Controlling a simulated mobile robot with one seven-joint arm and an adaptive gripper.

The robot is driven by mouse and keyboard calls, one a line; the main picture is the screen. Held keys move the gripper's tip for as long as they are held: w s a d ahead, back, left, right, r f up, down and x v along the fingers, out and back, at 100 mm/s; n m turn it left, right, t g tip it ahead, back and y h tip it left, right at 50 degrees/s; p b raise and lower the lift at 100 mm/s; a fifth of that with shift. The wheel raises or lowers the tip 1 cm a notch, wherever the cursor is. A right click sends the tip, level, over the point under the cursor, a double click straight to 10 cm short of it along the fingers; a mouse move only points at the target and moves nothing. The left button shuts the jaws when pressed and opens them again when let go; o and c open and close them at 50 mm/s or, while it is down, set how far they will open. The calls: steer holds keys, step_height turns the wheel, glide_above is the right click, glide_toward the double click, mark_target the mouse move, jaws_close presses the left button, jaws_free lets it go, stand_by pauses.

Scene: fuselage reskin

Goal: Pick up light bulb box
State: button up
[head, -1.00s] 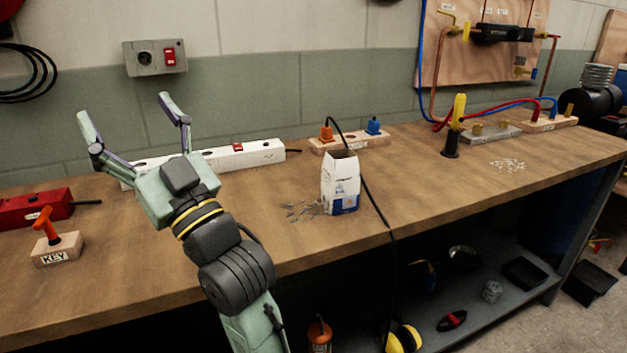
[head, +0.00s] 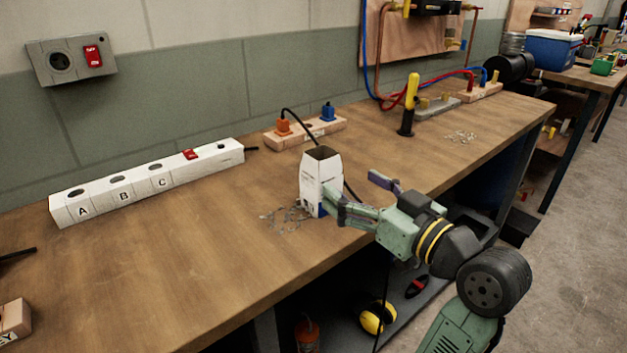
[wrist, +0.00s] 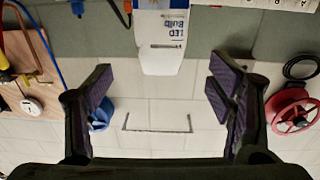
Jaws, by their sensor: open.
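The light bulb box (head: 316,178) is a small white and blue carton standing upright, open at the top, near the front edge of the workbench. My gripper (head: 362,194) is open, just right of the box in the head view, and one finger overlaps the box's lower right side there. I cannot tell whether that finger touches it. In the wrist view the box (wrist: 163,38) shows "LED Bulb" lettering at the top centre, beyond the gap between my open fingers (wrist: 160,85). The gap is empty.
Small grey pieces (head: 286,218) lie left of the box. A black cable runs behind it from a wooden block with plugs (head: 305,132). A white power strip (head: 150,180) lies along the wall. A yellow-handled tool (head: 411,100) stands farther right.

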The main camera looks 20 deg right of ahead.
mark_target(331, 174)
steer(key=p+x, duration=0.2)
steer(key=x, duration=0.7)
steer(key=shift+w+a+f, duration=0.1)
steer(key=shift+w+f, duration=0.05)
steer(key=shift+f, duration=0.05)
steer(key=c, duration=1.2)
